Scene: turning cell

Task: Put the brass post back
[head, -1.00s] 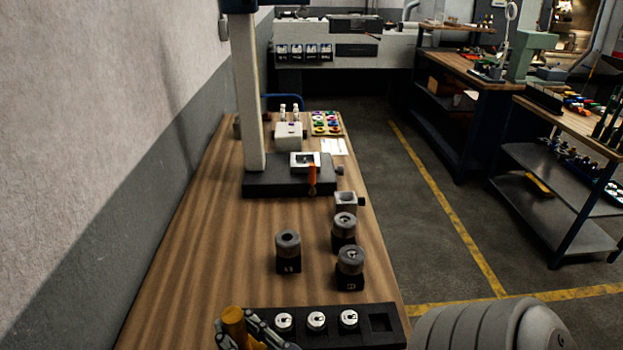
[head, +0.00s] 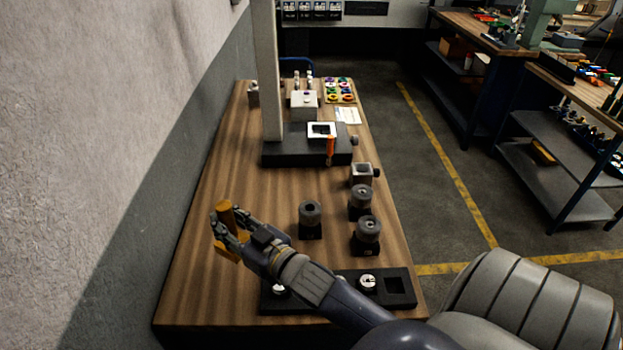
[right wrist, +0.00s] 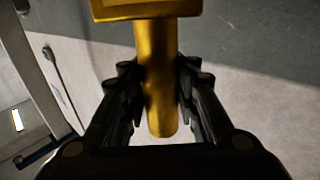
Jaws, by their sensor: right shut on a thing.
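The brass post (head: 226,214) is a golden cylinder with a wider, square-edged end. My right gripper (head: 230,232) is shut on it, above the left side of the wooden table. In the right wrist view the post (right wrist: 157,85) runs between both fingers of my gripper (right wrist: 158,95), its square end at the top of the picture. A black rack (head: 410,308) lies at the table's near edge. It has an empty square recess (head: 397,286) at its right end and round silver pieces (head: 367,282). My right arm hides part of the rack. My left gripper is not in view.
Several dark cylinders on black blocks (head: 310,215) stand right of my gripper. Behind them is a black base (head: 285,152) with a tall pale column (head: 269,80). The table's left strip (head: 215,160) is clear; a wall (head: 120,130) stands left.

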